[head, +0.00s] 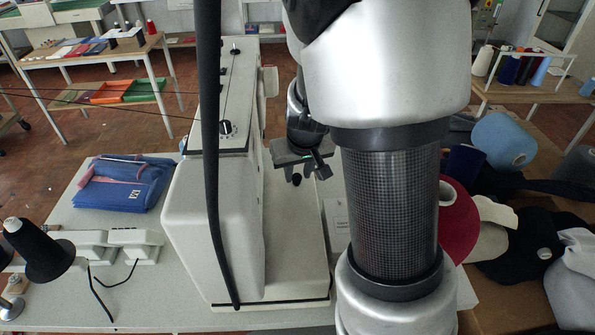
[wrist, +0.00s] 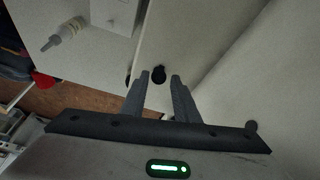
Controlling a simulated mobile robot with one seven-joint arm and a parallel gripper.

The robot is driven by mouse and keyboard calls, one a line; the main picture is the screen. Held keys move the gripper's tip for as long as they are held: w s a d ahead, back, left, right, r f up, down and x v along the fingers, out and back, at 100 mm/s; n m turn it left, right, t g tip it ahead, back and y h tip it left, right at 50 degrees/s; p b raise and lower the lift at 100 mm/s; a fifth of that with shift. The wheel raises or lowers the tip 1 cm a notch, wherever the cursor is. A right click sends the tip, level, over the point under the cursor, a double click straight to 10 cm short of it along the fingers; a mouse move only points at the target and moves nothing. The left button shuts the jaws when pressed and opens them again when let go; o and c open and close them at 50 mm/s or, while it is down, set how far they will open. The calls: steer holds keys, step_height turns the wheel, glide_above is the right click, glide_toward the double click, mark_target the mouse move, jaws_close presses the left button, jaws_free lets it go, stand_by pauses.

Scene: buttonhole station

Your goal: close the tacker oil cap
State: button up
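The tacker is the large white machine (head: 215,215) in the middle of the head view, with a flat base plate to its right. A small dark round piece (head: 297,180), which looks like the oil cap, shows just below my gripper (head: 298,172). In the wrist view the dark cap (wrist: 158,74) sits on a pale surface, in line with the gap between the fingertips of my gripper (wrist: 160,80). My gripper is open, one finger to each side of the cap in that picture. I cannot tell whether the fingers touch it or how far it is seated.
A white bottle with a nozzle (wrist: 64,36) lies near a white box (wrist: 114,14). A blue folded cloth (head: 122,184) and a black thread cone (head: 38,252) are left of the machine. Thread cones, one red (head: 457,220), crowd the right.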

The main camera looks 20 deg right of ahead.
mark_target(297, 183)
jaws_close()
steer(key=shift+w+r+p, duration=0.1)
steer(key=shift+p, duration=0.2)
steer(key=shift+w+d+r+g+y+p, duration=0.15)
steer(key=shift+w+g+p, duration=0.1)
steer(key=shift+g+p, duration=0.3)
steer(key=shift+w+d+g+y+p, duration=0.1)
steer(key=shift+w+g+y+p, duration=0.1)
steer(key=shift+g+p, duration=0.3)
steer(key=g+p, duration=0.1)
steer(key=w+g+p, duration=0.1)
steer(key=p, duration=0.1)
steer(key=shift+w+d+g+y, duration=0.15)
steer(key=shift+d+g+y, duration=0.1)
steer(key=shift+y, duration=0.1)
steer(key=g+p, duration=0.1)
steer(key=w+f+g+p, duration=0.1)
steer(key=shift+w+d+g+y, duration=0.1)
steer(key=shift+w+g+y, duration=0.05)
steer(key=shift+g+y, duration=0.15)
steer(key=shift+w+d+f+g+y+p, duration=0.1)
steer(key=shift+w+f+g+y+p, duration=0.2)
steer(key=shift+g, duration=0.55)
steer(key=shift+w+d+f+g+y+p, duration=0.1)
steer(key=shift+w+f+g+y+p, duration=0.2)
steer(key=shift+g, duration=0.55)
steer(key=shift+w, duration=0.1)
